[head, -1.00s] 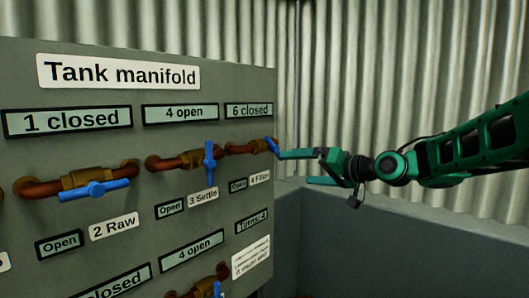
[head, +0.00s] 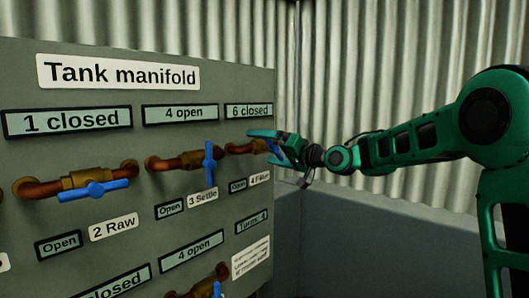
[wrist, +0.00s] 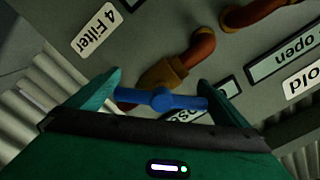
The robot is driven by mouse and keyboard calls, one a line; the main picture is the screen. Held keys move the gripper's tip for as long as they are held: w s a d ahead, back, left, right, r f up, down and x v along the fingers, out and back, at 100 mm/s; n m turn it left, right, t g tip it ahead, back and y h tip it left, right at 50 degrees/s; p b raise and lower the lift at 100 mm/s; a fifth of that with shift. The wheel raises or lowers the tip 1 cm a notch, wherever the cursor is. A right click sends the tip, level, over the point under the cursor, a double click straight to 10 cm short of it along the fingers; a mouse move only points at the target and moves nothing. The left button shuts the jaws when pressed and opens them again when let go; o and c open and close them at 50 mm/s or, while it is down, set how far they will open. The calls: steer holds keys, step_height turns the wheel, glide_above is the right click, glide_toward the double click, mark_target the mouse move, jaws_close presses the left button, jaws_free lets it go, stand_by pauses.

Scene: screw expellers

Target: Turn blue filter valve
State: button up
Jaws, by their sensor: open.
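The blue filter valve handle (head: 274,148) is at the right end of the panel's upper row, above the label "4 Filter" (head: 259,178). It is partly hidden by my gripper (head: 266,147) in the head view. In the wrist view the blue handle (wrist: 161,99) lies crosswise between the two fingers of my open gripper (wrist: 160,90). Its ends come close to both fingers; I cannot tell whether they touch. Its brass body and copper pipe (wrist: 185,60) show behind it. The display above the valve (head: 249,110) reads "6 closed".
The grey Tank manifold panel (head: 110,225) carries other blue-handled valves: Raw (head: 94,190), Settle (head: 210,162) and one lower down (head: 217,289). A corrugated wall (head: 400,60) stands behind; space right of the panel is clear.

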steer(key=shift+w+a, duration=0.25)
steer(key=c, duration=0.9)
steer(key=shift+d+f, duration=0.1)
steer(key=n, duration=0.4)
steer(key=shift+n, duration=0.3)
steer(key=shift+f+n, duration=0.15)
steer(key=shift+n, duration=2.05)
steer(key=shift+c, duration=0.2)
